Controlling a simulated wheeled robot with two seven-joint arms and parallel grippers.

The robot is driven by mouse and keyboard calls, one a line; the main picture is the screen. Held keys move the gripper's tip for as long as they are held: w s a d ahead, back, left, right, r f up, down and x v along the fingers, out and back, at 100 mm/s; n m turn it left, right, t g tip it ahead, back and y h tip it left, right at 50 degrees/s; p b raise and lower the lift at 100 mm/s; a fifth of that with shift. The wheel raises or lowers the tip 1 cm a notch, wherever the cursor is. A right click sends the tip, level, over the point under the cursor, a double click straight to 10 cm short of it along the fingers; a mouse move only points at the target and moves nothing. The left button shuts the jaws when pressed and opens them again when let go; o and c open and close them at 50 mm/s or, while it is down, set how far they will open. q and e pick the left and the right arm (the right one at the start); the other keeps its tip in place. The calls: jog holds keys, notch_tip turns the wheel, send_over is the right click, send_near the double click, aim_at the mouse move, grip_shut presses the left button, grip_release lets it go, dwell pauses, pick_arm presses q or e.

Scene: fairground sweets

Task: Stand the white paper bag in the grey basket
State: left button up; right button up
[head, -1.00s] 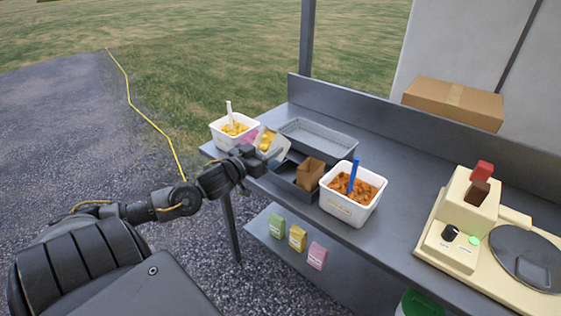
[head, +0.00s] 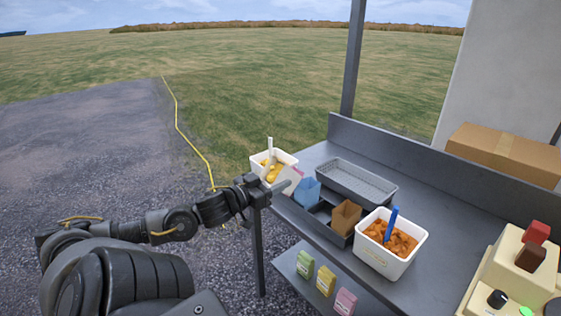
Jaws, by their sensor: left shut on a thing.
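The white paper bag (head: 289,177) looks pale with a pinkish face and is tilted in the jaws of my left gripper (head: 276,188). The gripper is shut on it, and the fingers hide part of it. It is at the table's left end, in front of the white tub of yellow sweets. The grey basket (head: 377,195) is a shallow, empty tray on the table, behind and right of the gripper. The bag is outside the basket. My right gripper is not in view.
Cartons stand on the lower shelf.

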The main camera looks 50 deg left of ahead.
pick_arm(q)
jog(key=d+f+m+h, duration=0.1)
jog(key=d+f+h, duration=0.1)
jog(key=d+f, duration=0.35)
jog(key=d+f+m+h, duration=0.1)
jog(key=d+f+h, duration=0.1)
jog(key=d, duration=0.6)
jog(key=d+m+g+h, duration=0.2)
jog(key=d+m+h, duration=0.2)
jog(key=d, duration=1.3)
jog(key=shift+s+r+h, duration=0.15)
jog(key=shift+h, duration=0.45)
